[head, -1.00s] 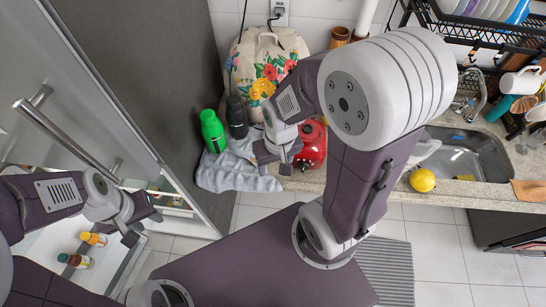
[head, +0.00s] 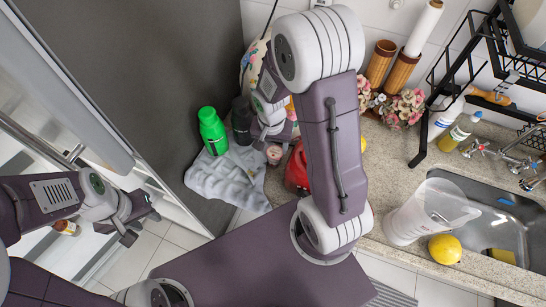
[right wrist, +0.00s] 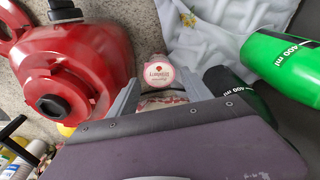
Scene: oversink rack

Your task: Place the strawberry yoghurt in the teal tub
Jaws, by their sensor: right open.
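A small cup with a pink lid and a red emblem, which looks like the strawberry yoghurt (head: 274,154), is on the counter beside the grey cloth. In the right wrist view the yoghurt (right wrist: 158,74) lies between the fingertips of my right gripper (right wrist: 157,88), which is open; I cannot tell whether they touch it. In the head view my right gripper (head: 270,138) is just above the cup and partly covers it. My left gripper (head: 138,222) is open and empty by the open fridge at left. I see no teal tub.
A red kettle-like item (right wrist: 65,70) stands close beside my right gripper. A green bottle (head: 212,131) and a dark bottle (head: 241,120) stand on the grey cloth (head: 225,172). A clear container (head: 415,215), a yellow lemon (head: 445,249) and the sink (head: 500,215) are at right.

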